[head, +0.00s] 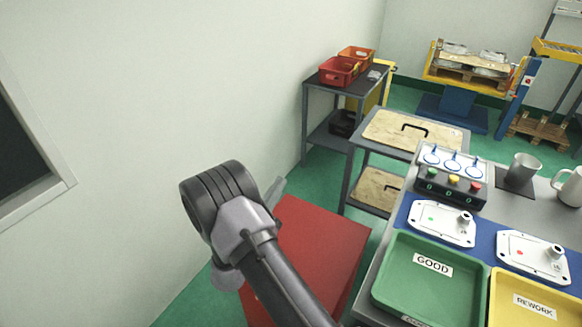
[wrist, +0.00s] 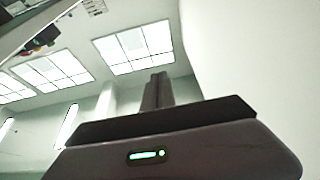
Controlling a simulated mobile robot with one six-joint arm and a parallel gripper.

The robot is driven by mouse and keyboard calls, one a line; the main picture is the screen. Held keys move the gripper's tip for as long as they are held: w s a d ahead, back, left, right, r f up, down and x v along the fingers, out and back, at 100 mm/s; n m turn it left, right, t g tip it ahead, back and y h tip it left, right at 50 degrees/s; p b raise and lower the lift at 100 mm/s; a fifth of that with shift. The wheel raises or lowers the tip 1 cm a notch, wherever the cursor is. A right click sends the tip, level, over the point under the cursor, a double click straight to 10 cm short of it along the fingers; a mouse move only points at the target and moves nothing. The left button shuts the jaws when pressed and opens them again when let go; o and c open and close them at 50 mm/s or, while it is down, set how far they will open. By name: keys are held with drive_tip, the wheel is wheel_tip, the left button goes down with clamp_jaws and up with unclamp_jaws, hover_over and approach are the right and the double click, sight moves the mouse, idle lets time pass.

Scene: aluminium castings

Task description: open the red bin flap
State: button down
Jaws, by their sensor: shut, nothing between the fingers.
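The red bin (head: 325,240) stands on the green floor at the lower middle of the head view, between the white wall and the workbench. A flat red face of it shows, and my arm covers part of its left side. I cannot make out the flap's edge or a handle. In the wrist view my gripper (wrist: 157,92) has its two dark fingers together, with nothing between them. It points up towards the ceiling lights, and the bin is not in that view. In the head view my arm hides most of the gripper.
The workbench on the right holds a green GOOD tray (head: 385,285), a yellow REWORK tray (head: 510,315), white cast plates (head: 440,222) and a button box (head: 450,188). A trolley (head: 390,133) with wooden boards stands behind the bin. The white wall (head: 130,110) is close on the left.

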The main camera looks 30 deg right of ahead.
drive_tip(key=x, duration=0.8)
drive_tip(key=shift+b, duration=0.4)
drive_tip(key=shift+w+d+f, duration=0.1)
idle(0.8)
